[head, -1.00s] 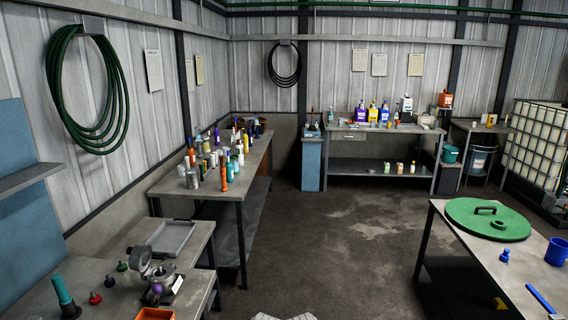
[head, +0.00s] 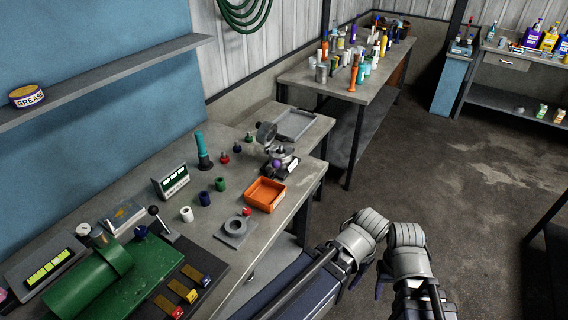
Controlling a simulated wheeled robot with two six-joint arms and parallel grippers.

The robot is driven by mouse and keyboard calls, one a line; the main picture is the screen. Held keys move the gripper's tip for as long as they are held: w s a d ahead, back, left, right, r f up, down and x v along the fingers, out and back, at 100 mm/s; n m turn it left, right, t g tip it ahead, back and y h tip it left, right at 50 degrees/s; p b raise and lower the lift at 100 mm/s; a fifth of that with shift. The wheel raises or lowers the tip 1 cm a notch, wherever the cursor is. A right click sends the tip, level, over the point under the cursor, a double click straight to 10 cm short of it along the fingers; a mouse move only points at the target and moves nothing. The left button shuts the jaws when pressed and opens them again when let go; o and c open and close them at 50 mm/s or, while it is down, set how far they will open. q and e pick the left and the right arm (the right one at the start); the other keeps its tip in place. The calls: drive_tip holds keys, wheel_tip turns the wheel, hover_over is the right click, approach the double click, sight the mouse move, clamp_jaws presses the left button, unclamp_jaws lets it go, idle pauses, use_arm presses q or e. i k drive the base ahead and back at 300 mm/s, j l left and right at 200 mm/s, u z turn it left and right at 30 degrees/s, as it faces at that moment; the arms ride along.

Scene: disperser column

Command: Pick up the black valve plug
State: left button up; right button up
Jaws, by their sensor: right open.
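I cannot pick out a black valve plug with certainty. Small knob-topped plugs stand on the bench in the head view: a red one (head: 224,159), a dark one (head: 237,147) whose colour is hard to tell, and a green one (head: 249,137). My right gripper (head: 407,285) is open, low in the picture, off the bench's right edge and apart from the plugs. I see nothing in it. My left gripper (head: 350,270) is beside it on the left, partly hidden by its own arm; its jaws are unclear.
The bench (head: 205,240) also bears an orange tray (head: 266,194), a teal-handled tool (head: 203,151), a grey ring plate (head: 235,228), a metal device (head: 280,155), small cylinders and a green machine (head: 95,285). A blue wall with a shelf (head: 100,78) rises behind. Floor at right is open.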

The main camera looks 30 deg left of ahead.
sight(280, 151)
drive_tip(key=i+l+u, duration=0.15)
drive_tip(key=u, duration=0.25)
drive_tip(key=i+l+u, duration=0.15)
drive_tip(key=u, duration=0.2)
drive_tip(key=i+l+u, duration=0.1)
drive_tip(key=l+u, duration=0.3)
